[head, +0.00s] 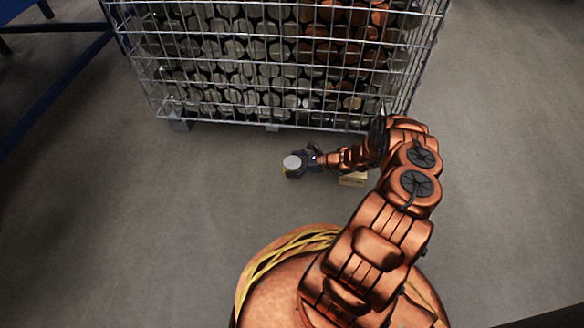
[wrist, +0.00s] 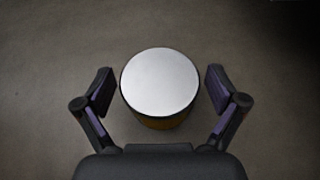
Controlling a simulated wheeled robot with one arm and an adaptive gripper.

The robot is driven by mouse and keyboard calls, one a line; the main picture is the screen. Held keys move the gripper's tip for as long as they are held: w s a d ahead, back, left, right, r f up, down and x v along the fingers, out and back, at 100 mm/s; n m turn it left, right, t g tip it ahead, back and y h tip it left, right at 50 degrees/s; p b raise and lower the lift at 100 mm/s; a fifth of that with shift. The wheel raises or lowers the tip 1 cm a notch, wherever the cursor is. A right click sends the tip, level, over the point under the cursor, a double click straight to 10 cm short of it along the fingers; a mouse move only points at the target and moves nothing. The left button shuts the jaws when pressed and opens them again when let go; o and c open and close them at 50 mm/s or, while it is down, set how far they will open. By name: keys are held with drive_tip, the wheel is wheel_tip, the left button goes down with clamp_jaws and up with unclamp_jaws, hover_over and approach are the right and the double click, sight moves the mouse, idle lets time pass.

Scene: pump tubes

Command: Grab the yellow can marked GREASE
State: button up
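A can (wrist: 160,82) with a pale grey round top stands upright on the floor in the middle of the wrist view. A strip of its dark yellow side shows below the lid; no GREASE marking is legible. It also shows in the head view (head: 291,162), just left of my gripper's end. My gripper (wrist: 160,72) is open, with one dark finger on each side of the can. A narrow gap shows between each finger and the can. In the head view, my gripper (head: 299,161) partly hides the can.
A wire cage (head: 270,65) full of metal cylinders stands behind the can. A small tan box (head: 353,180) lies on the floor beneath my forearm. A blue frame (head: 60,90) is at the far left. The floor left of the can is clear.

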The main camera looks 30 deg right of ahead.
drive_tip(key=c, duration=1.2)
drive_tip(key=shift+o, duration=0.2)
